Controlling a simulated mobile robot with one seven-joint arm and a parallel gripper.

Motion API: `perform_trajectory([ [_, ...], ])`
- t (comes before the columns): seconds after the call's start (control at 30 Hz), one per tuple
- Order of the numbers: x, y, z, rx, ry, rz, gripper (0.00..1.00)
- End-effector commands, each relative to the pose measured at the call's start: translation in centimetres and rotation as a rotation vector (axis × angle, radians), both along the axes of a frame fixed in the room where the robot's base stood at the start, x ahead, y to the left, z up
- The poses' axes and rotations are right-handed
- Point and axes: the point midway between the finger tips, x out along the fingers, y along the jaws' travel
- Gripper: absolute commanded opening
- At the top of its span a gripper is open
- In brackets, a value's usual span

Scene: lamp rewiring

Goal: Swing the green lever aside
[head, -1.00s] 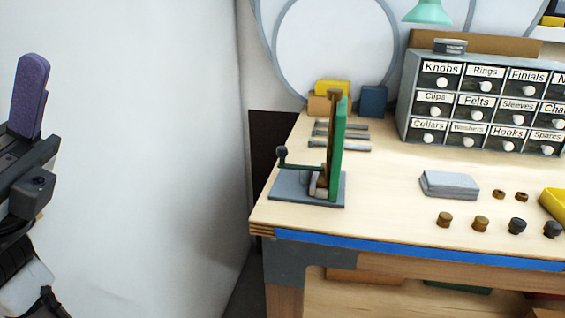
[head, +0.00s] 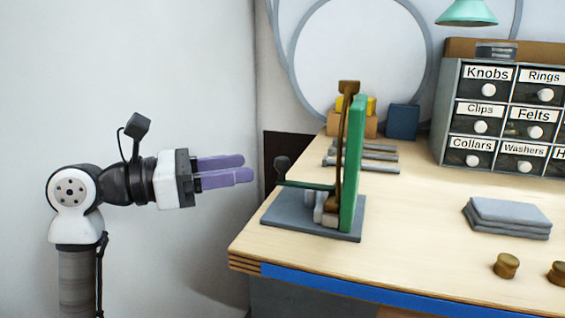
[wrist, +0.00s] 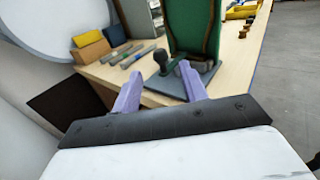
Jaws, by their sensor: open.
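The green lever (head: 308,185) is a thin horizontal bar with a dark round knob (head: 282,165) at its left end. It reaches left from a fixture with an upright green panel (head: 353,165) and a brown upright piece, on a grey base plate (head: 290,218) at the bench's left corner. My gripper (head: 250,168) points right toward the knob, just left of it and apart from it. Its purple fingers are open with nothing between them. In the wrist view the knob (wrist: 160,57) shows beyond and between the fingertips (wrist: 160,82), with the green panel behind.
Grey bar tools (head: 365,157) lie behind the fixture, near yellow, tan and blue blocks. A labelled drawer cabinet (head: 500,115) stands at the back right. Grey slabs (head: 508,217) and brown knobs (head: 507,265) lie to the right. A white wall is behind my arm.

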Motion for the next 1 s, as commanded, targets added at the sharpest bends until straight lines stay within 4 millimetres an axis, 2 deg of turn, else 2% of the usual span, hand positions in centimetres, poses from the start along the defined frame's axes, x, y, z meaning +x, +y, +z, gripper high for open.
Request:
perform_trajectory([
  [0.03,0.4,-1.2,0.0,0.001,0.0,-0.005,0.43],
  [0.2,1.6,-4.4,0.0,-0.001,0.001,-0.004,0.43],
  [0.4,2.5,-6.9,0.0,-0.001,0.0,-0.002,0.43],
  [0.57,2.9,-7.7,0.0,-0.003,0.0,-0.001,0.43],
  [0.83,2.9,-7.8,0.0,-0.003,0.0,0.0,0.43],
  [1.0,2.9,-7.8,0.0,-0.003,0.0,0.0,0.21],
])
